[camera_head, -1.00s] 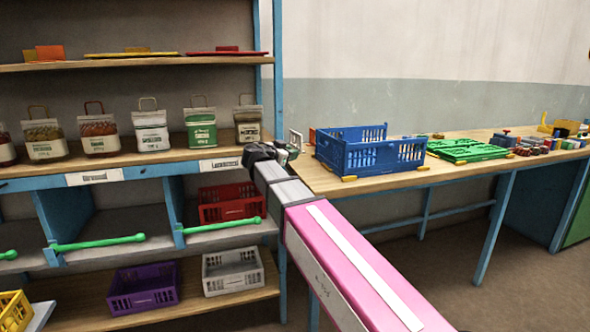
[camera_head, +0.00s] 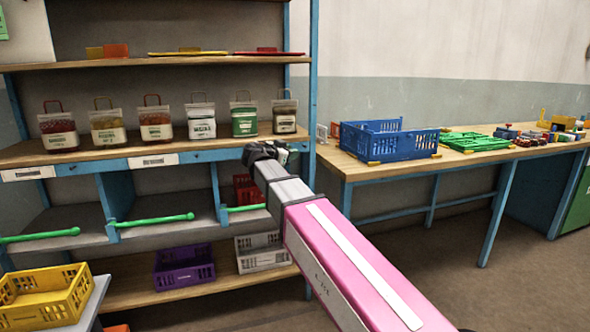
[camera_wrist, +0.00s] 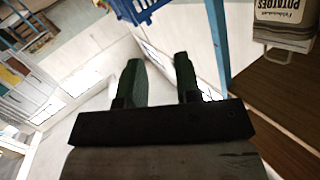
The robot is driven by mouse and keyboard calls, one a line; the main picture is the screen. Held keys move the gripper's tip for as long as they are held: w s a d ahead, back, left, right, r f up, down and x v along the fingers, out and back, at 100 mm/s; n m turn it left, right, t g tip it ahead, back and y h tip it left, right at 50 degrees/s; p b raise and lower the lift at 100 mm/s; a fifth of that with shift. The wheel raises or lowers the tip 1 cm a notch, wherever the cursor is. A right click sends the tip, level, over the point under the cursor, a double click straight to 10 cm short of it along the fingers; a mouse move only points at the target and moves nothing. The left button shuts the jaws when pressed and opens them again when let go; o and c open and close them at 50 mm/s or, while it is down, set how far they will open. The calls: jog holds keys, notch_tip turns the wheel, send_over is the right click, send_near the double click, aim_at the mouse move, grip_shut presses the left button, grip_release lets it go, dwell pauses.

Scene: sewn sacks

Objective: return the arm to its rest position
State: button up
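My gripper (camera_head: 278,152) is at the end of my pink and grey arm, in front of the shelf's right end in the head view. In the wrist view my gripper (camera_wrist: 158,80) shows two dark fingers set apart with nothing between them. Several labelled sacks with handles, among them a green one (camera_head: 244,120) and a white one (camera_head: 201,122), stand in a row on the middle shelf (camera_head: 100,156). One sack (camera_wrist: 285,22) also shows at the upper right of the wrist view.
A blue crate (camera_head: 388,146) and a green tray (camera_head: 474,141) stand on the wooden table (camera_head: 361,174) to the right. Purple (camera_head: 184,270), white (camera_head: 262,255) and red (camera_head: 246,190) crates sit on the lower shelves. A yellow crate (camera_head: 45,297) is at the lower left. Floor at right is clear.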

jog(key=s+d+f+n+g+y, duration=0.1)
jog(key=s+d+f+n+g, duration=0.15)
jog(key=d+f, duration=0.45)
jog(key=s+d+f+n+g+y, duration=0.2)
jog(key=s+d+f, duration=0.1)
jog(key=f, duration=0.8)
jog(key=s+d+f+n+g+y, duration=0.1)
jog(key=s+d+f+n+g, duration=0.15)
jog(key=d+f, duration=0.45)
jog(key=s+d+f+n+g+y, duration=0.2)
jog(key=s+f+y, duration=0.1)
jog(key=s+f, duration=0.4)
jog(key=s+d+f+n+g+y, duration=0.2)
jog(key=s+f+g+y, duration=0.1)
jog(key=s+f, duration=0.5)
notch_tip(320, 180, down, 3)
jog(key=shift+s+r+y, duration=0.1)
jog(key=shift+s+y, duration=0.2)
jog(key=shift+y, duration=0.2)
jog(key=shift+d, duration=0.2)
